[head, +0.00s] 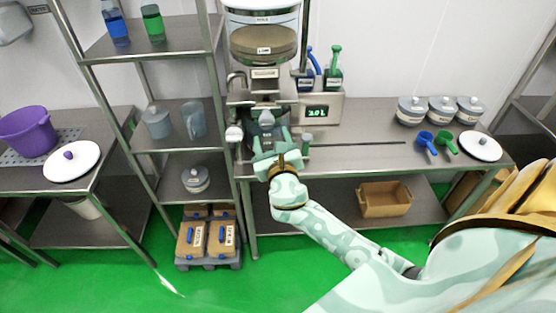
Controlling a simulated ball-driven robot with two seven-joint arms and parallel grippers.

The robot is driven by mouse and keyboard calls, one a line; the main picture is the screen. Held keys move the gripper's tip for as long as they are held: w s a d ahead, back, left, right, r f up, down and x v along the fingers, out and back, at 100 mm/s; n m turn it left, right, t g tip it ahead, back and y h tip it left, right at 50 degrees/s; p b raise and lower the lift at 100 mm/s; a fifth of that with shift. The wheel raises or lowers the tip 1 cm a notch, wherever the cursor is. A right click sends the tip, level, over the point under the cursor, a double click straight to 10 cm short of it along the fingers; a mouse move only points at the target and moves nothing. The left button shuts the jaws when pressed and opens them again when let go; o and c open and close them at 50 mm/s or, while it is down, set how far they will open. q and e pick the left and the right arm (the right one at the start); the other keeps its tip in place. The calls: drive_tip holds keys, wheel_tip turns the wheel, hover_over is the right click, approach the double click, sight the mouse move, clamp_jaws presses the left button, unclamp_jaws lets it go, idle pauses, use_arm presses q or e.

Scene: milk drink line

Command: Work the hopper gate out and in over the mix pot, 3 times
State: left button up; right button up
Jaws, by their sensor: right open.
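The hopper (262,42) stands at the back of the steel bench, with brown contents showing through its wall. A labelled block (264,73) sits under it; I cannot make out how far the gate is out. The mix pot area below is largely hidden behind my right gripper (268,140). My right arm reaches up from the lower right, and its gripper is open in front of the dispenser, below the hopper. I cannot tell whether its fingers touch anything. My left gripper is not in view.
A display box reading 3.0L (317,112) stands right of the dispenser. Grey lidded pots (412,110), blue (425,140) and green (446,143) scoops and a white lid (480,146) are on the bench's right. A shelf rack (145,39) stands close on the left.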

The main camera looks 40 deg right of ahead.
drive_tip(key=v, duration=0.9)
drive_tip(key=shift+a+b, duration=0.15)
drive_tip(key=shift+b, duration=0.2)
drive_tip(key=shift+s, duration=0.1)
